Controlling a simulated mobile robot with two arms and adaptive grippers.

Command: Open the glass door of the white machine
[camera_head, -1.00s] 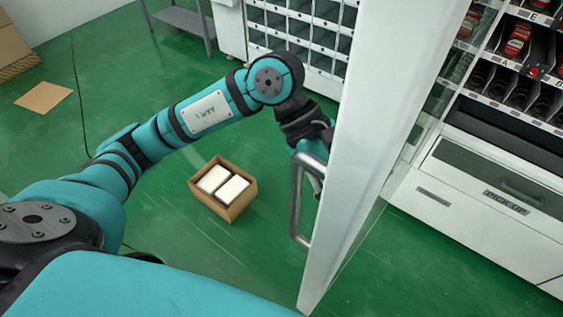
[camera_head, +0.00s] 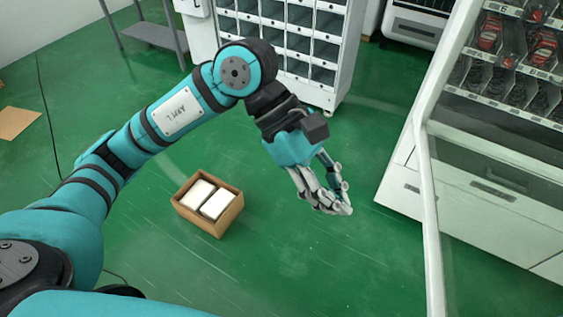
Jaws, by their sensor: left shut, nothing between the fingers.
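The white machine (camera_head: 400,185) stands at the right, with shelves of red and dark items above and a lower white front. The door handle is not visible. My left gripper (camera_head: 343,207) is shut and empty, hanging over the green floor to the left of the door frame, apart from it. My right gripper is not in view.
An open cardboard box (camera_head: 222,224) with white packages stands on the floor below my left arm. A white cabinet with many compartments (camera_head: 345,55) is at the back. A grey shelf (camera_head: 150,33) and flat cardboard (camera_head: 17,122) are at left. Floor around the gripper is clear.

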